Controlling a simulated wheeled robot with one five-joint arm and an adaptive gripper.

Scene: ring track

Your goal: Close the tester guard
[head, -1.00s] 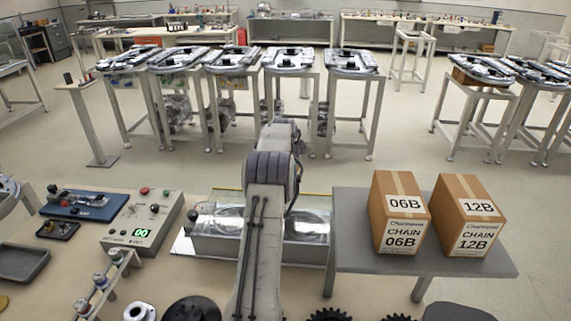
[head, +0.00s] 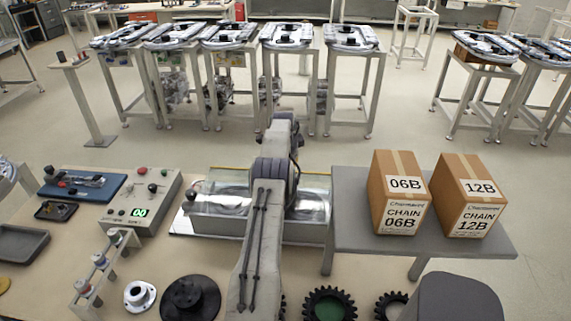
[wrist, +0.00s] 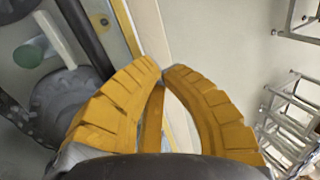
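The tester (head: 215,226) is a low, clear-walled metallic box on the bench in the middle of the head view. A thin yellow edge (head: 232,168) runs along its far side, and a black knob (head: 190,195) is at its left. My arm covers its middle, so I cannot tell how far the guard stands open. My gripper is hidden behind the arm in the head view. In the wrist view, the yellow fingers of my gripper (wrist: 163,72) have their tips together with nothing visibly held. A yellow-edged strip (wrist: 127,28) passes beyond them at upper left.
A control box (head: 140,205) with a green display stands left of the tester. Two chain cartons (head: 400,205) stand on a grey side table (head: 350,255) at right. Black gears (head: 330,303) and a white flange (head: 139,296) lie in front. Open floor lies behind.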

